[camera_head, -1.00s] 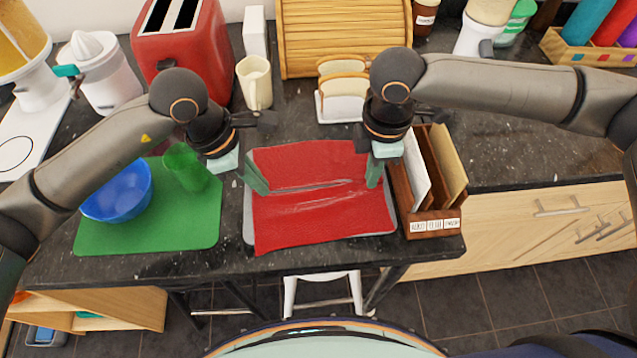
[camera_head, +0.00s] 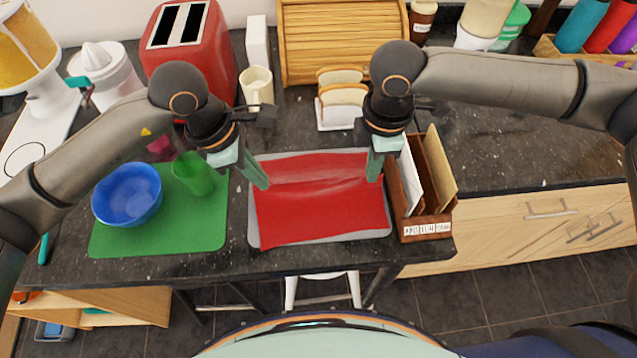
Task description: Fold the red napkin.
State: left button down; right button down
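The red napkin (camera_head: 320,212) lies spread over a pale grey mat (camera_head: 386,234) on the dark granite table. A paler band of the cloth with a crease runs across its far part, between my two grippers. My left gripper (camera_head: 262,183) points down at the napkin's left edge, and my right gripper (camera_head: 374,176) points down at its right edge. The fingers of each look close together with the cloth at their tips, so both appear shut on the napkin. The fingertips' exact grip is too small to see clearly.
Left of the mat, a green mat (camera_head: 160,241) holds a blue bowl (camera_head: 128,196) and a green cup (camera_head: 193,174). A wooden file rack (camera_head: 427,228) stands close on the right. A toast rack (camera_head: 341,116), cream mug (camera_head: 257,86) and red toaster (camera_head: 187,70) stand behind.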

pick_arm(q)
jog(key=shift+r, duration=0.25)
pick_arm(e)
jog(key=shift+r, duration=0.2)
